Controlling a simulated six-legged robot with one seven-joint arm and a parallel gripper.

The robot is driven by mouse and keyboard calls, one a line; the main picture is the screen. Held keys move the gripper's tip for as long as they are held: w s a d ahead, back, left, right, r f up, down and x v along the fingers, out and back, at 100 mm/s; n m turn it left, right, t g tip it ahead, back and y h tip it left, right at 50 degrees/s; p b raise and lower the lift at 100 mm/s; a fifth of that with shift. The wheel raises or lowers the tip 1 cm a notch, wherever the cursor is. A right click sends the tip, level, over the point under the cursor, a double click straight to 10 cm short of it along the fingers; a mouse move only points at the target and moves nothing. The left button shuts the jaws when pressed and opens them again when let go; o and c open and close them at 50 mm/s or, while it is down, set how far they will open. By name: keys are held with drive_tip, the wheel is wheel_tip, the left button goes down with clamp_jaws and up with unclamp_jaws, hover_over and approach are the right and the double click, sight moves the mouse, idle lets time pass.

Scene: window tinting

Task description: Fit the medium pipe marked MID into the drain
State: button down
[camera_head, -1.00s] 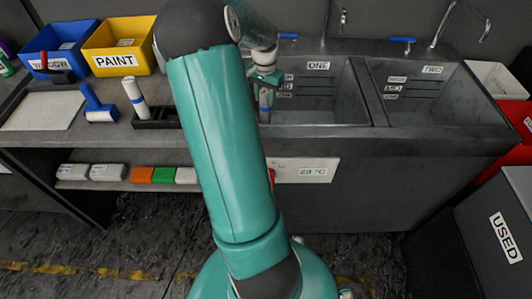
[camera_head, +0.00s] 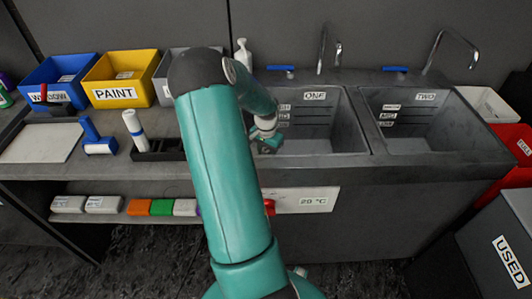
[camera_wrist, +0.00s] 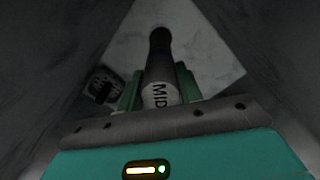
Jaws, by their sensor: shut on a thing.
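The pipe marked MID (camera_wrist: 160,92) is held between the two green fingers of my gripper (camera_wrist: 158,86) in the wrist view. Its far end is dark and points to the pale basin floor (camera_wrist: 205,55). I cannot tell whether that end touches the floor or sits in the drain; the drain opening is not clearly visible. In the head view my gripper (camera_head: 268,142) is low inside the left part of the basin labelled ONE (camera_head: 325,128). The pipe is hidden there by the arm and the basin's front rim.
Basin TWO (camera_head: 425,128) is to the right, with a red bin (camera_head: 508,150) beyond it. A dark, square slotted piece (camera_wrist: 103,88) lies left of the pipe. Basin walls are close around my gripper. A black holder (camera_head: 160,149) stands on the left counter.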

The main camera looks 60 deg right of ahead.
drive_tip(key=c, duration=0.9)
unclamp_jaws()
drive_tip(key=shift+c, duration=0.2)
drive_tip(key=shift+r, duration=0.1)
wheel_tip(320, 180, up, 12)
